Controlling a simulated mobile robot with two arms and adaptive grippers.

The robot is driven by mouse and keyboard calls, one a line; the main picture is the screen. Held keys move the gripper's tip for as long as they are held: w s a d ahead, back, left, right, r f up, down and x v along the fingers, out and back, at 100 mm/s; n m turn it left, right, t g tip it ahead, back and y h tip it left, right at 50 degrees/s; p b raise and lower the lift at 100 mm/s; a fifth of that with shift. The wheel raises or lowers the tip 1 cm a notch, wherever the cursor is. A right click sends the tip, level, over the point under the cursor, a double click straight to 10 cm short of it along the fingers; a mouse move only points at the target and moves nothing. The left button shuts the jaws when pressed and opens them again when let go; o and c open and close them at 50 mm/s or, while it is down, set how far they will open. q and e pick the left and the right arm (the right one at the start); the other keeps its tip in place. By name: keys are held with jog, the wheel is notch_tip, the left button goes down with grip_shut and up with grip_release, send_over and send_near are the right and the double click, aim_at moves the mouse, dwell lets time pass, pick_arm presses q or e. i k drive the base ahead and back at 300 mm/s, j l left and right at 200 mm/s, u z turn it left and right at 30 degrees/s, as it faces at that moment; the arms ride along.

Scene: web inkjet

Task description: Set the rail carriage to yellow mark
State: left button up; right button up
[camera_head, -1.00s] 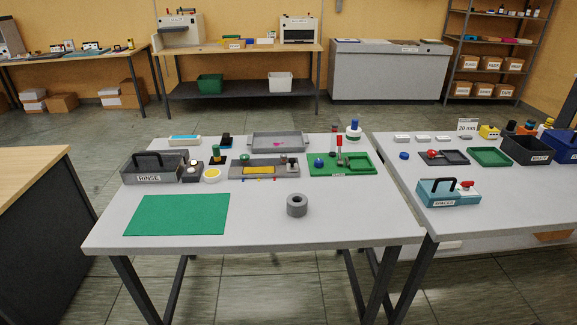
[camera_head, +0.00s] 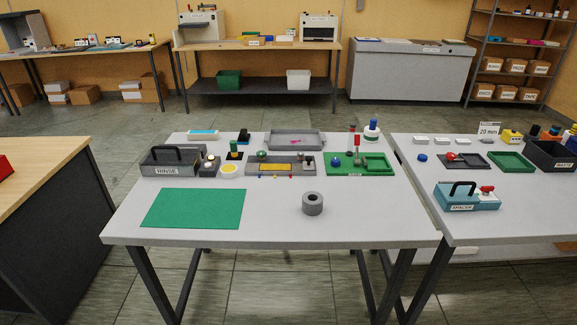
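A grey rail fixture (camera_head: 253,169) with a yellow plate (camera_head: 275,167) on it lies near the middle of the centre table. A green knob (camera_head: 262,154) stands at its left part and a grey knob (camera_head: 301,155) toward its right end. Neither of my grippers is in view.
The centre table also bears a green mat (camera_head: 194,208), a grey ring (camera_head: 312,204), a RINSE caddy (camera_head: 168,168), a grey tray (camera_head: 295,140) and a green tray (camera_head: 378,165). The right table holds a SPACER box (camera_head: 465,199).

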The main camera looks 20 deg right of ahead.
aim_at(308, 165)
jog(key=i+l, duration=0.15)
jog(key=l, duration=0.25)
jog(key=i+l+u, duration=0.15)
jog(key=l, duration=0.25)
jog(key=i+l, duration=0.15)
jog(key=l, duration=0.3)
